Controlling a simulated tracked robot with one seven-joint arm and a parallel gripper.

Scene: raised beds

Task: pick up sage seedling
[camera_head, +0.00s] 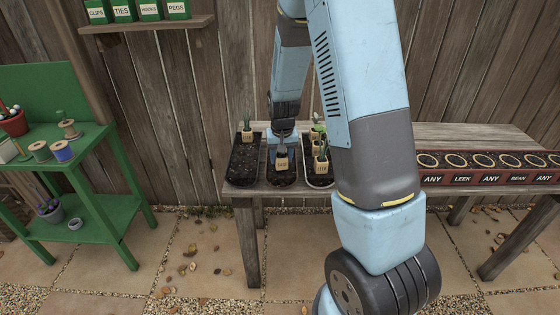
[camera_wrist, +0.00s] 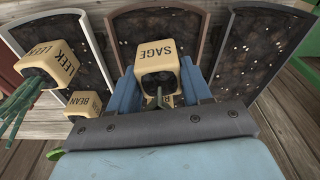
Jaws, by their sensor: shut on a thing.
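The sage seedling's tan block pot (camera_wrist: 157,55), lettered SAGE, is between the two blue fingers of my gripper (camera_wrist: 158,85) in the wrist view. My gripper is shut on it. A thin green stem shows beside the block's dark soil face, partly hidden by the gripper. In the head view the pot (camera_head: 282,164) is below my gripper (camera_head: 282,143), over the middle dark tray (camera_head: 270,182). I cannot tell whether it touches the soil.
The white-rimmed tray (camera_head: 319,183) to the right holds several seedling pots, including a leek (camera_wrist: 50,62) and a bean (camera_wrist: 84,103). The left tray (camera_head: 236,179) has one pot (camera_head: 247,136) at its back. A labelled planter row (camera_head: 490,178) stands farther right. A green stand (camera_head: 95,150) is at left.

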